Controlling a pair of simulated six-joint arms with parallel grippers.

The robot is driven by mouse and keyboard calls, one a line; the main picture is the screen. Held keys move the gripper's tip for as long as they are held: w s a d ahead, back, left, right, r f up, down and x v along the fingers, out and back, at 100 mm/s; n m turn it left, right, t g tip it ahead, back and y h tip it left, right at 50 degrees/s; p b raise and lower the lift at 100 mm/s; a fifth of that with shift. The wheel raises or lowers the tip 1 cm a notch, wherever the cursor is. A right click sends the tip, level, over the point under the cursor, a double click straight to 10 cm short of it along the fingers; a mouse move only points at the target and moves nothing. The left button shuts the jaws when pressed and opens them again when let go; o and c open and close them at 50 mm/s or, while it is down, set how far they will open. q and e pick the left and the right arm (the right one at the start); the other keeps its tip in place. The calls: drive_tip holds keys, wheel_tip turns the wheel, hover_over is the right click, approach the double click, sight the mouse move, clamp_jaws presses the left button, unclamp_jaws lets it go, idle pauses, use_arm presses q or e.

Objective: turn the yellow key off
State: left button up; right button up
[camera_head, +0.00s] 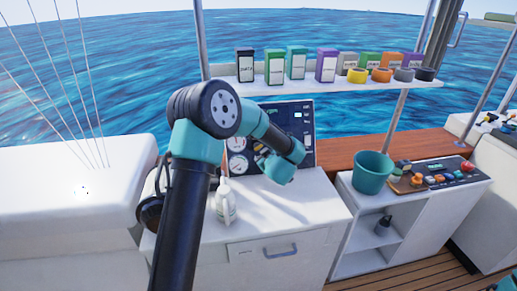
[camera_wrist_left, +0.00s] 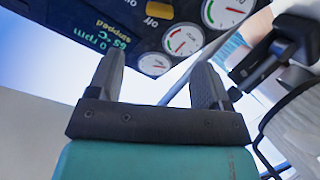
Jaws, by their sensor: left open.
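The dark instrument panel (camera_head: 293,120) stands upright at the back of the white console. I cannot tell which of these, if either, is the key. My left gripper (camera_wrist_left: 157,80) is open and empty, its two dark fingers pointing at the panel and apart from it. In the head view my left arm covers part of the panel and hides the fingers. My right gripper is not seen.
White gauges (camera_wrist_left: 183,40) sit on the panel. A dark object with a cable (camera_wrist_left: 268,55) is right of the fingers. A white bottle (camera_head: 225,201) stands on the console beside my arm. A teal bucket (camera_head: 372,173) is at right; a shelf (camera_head: 330,85) with boxes hangs above.

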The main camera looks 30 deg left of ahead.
sight(259, 148)
use_arm(q)
drive_tip(key=x, duration=1.4)
drive_tip(key=shift+w+a+f, duration=0.1)
drive_tip(key=shift+w, duration=0.1)
drive_tip(key=c, duration=0.9)
drive_tip(key=shift+n, duration=0.3)
drive_tip(key=n, duration=0.6)
drive_tip(key=shift+g, duration=0.3)
drive_tip(key=n, duration=0.5)
drive_tip(key=shift+n+g, duration=0.3)
drive_tip(key=shift+n, duration=0.1)
